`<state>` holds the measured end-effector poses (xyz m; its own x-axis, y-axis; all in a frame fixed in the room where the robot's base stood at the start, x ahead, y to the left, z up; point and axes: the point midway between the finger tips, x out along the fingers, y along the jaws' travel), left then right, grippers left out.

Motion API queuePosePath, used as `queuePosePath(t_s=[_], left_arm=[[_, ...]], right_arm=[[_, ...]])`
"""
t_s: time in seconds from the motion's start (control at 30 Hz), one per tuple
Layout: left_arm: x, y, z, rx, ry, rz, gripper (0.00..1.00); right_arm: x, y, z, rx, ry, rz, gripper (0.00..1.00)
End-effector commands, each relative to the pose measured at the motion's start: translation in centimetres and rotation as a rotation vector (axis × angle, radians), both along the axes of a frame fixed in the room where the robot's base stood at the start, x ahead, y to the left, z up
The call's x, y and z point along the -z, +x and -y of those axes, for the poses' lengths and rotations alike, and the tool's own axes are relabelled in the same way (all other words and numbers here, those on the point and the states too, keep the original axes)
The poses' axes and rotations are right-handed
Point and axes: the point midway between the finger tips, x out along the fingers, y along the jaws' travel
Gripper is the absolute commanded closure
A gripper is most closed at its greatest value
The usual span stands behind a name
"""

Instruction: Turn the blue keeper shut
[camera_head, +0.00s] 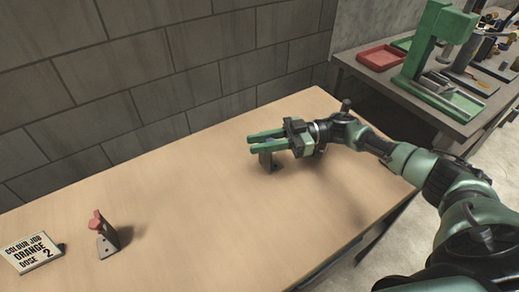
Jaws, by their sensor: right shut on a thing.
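My right gripper (252,142) reaches in from the right over the wooden table, its two green fingers pointing left. It is shut on a part at the top of a small grey upright bracket (267,161). The fingers hide that part, so no blue shows and its turn angle cannot be told; by its place it is the blue keeper. A second grey bracket (105,244) stands at the left front with a red keeper (97,222) on top, apart from the gripper. My left gripper is not in view.
A sign (32,252) reading "COLOUR JOB ORANGE DOSE 2" stands at the table's left. The wooden table (190,215) is bare between the brackets. A block wall runs behind it. A side bench at the right back holds a red tray (380,57) and a green press (428,45).

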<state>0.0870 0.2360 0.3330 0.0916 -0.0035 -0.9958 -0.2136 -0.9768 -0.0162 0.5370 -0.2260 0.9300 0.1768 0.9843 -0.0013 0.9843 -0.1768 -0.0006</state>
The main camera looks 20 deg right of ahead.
Motion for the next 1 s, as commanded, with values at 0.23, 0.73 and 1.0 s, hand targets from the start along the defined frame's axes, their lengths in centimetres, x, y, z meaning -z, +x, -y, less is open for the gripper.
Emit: queuePosePath(t_s=[0.23,0.73,1.0], left_arm=[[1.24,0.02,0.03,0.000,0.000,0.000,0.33],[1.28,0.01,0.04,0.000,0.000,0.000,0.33],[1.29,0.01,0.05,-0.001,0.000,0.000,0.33]], right_arm=[[-0.06,-0.07,-0.02,-0.059,0.001,0.003,1.00],[-0.20,-0.14,-0.07,-0.070,0.003,0.002,0.69],[-0.10,-0.17,-0.08,-0.070,0.002,0.001,0.55]])
